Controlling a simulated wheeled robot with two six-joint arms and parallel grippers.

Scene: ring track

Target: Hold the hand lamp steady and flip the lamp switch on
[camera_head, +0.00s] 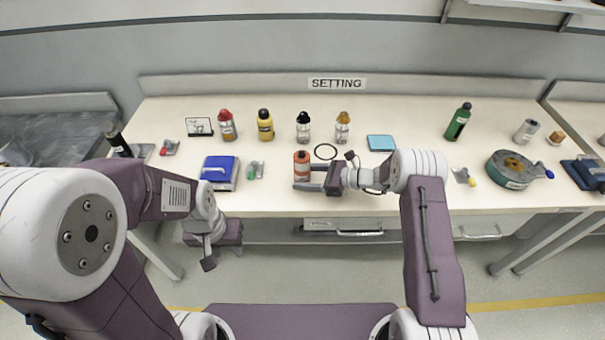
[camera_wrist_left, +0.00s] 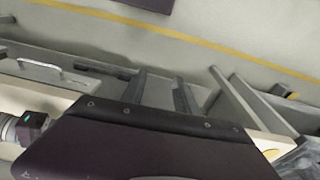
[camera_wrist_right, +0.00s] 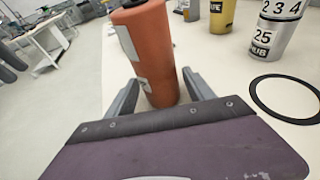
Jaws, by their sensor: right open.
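An orange cylinder (camera_head: 302,167) with a dark top stands upright near the front edge of the table; it may be the hand lamp. In the right wrist view the cylinder (camera_wrist_right: 152,50) shows white label patches; I cannot make out a switch. My right gripper (camera_head: 303,178) is open, with its fingers on either side of the cylinder's lower part. In the right wrist view the fingers (camera_wrist_right: 160,95) look apart from it. My left gripper (camera_wrist_left: 161,90) is open and empty, low in front of the table edge and left of the cylinder.
Several bottles stand along the back, including a yellow one (camera_head: 265,124) and a green one (camera_head: 458,121). A blue box (camera_head: 220,171) is at the left; a round green-grey device (camera_head: 508,170) is at the right.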

